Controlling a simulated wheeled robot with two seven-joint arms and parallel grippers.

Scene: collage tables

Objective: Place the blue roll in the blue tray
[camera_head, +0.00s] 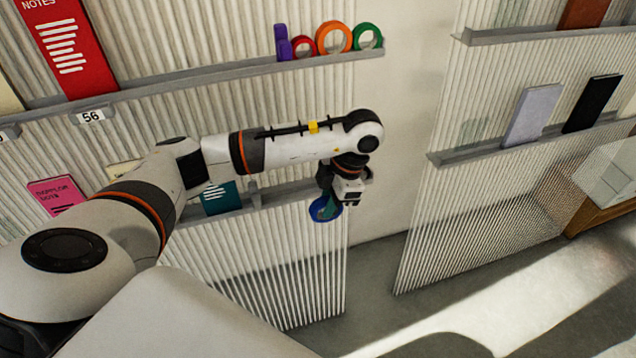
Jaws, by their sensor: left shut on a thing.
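My left arm reaches in from the left, and its left gripper (328,198) points down in front of the lower wall shelf. The left gripper is shut on the blue roll (318,214), a ring seen partly behind the fingers. The roll hangs near the right end of the lower shelf; I cannot tell whether it touches the shelf. No blue tray can be made out in this view. My right gripper is not in view.
The upper shelf (225,72) holds a purple roll (283,42), a red roll (302,46), an orange roll (334,37) and a green roll (368,37). A teal book (221,199) and pink book (56,194) stand lower. Bare floor (375,270) lies below.

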